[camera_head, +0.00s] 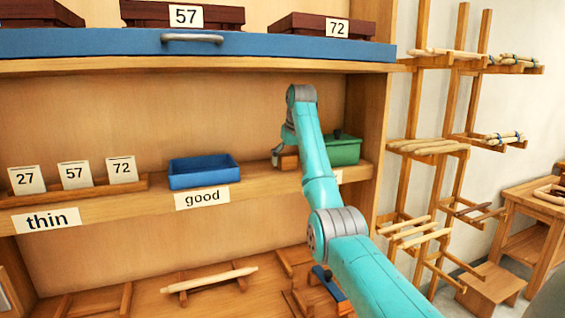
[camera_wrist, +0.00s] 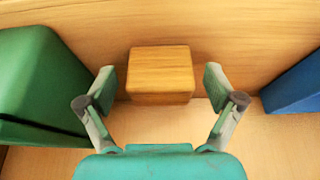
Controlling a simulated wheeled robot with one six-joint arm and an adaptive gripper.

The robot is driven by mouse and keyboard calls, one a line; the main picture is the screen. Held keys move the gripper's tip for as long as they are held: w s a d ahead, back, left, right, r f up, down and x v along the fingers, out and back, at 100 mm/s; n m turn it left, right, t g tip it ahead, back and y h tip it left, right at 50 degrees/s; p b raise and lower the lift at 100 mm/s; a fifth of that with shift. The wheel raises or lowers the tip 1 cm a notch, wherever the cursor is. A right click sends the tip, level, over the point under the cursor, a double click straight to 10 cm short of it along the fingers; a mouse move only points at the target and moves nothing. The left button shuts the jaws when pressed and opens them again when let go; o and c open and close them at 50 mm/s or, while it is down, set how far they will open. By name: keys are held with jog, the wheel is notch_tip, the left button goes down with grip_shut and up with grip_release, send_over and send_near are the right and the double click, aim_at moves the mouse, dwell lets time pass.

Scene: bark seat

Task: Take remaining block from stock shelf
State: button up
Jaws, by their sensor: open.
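A wooden block (camera_wrist: 160,74) sits on the stock shelf (camera_wrist: 160,128) near the back panel, and it shows in the wrist view straight ahead of my gripper. My gripper (camera_wrist: 159,82) is open, with one finger to the left and one to the right of the block. I see gaps between the fingers and the block's sides. In the head view the block (camera_head: 288,161) is partly hidden by my arm, beside the green bin. The shelf (camera_head: 260,187) runs across the cabinet at mid height.
A green bin (camera_wrist: 38,85) stands close on the left in the wrist view, and a blue tray (camera_wrist: 297,83) on the right. In the head view these are the green bin (camera_head: 344,150) and blue tray (camera_head: 204,172). Number cards (camera_head: 75,175) stand at the left. A blue drawer front (camera_head: 200,43) is above.

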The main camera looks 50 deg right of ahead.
jog(key=c, duration=1.3)
jog(key=shift+o, duration=0.2)
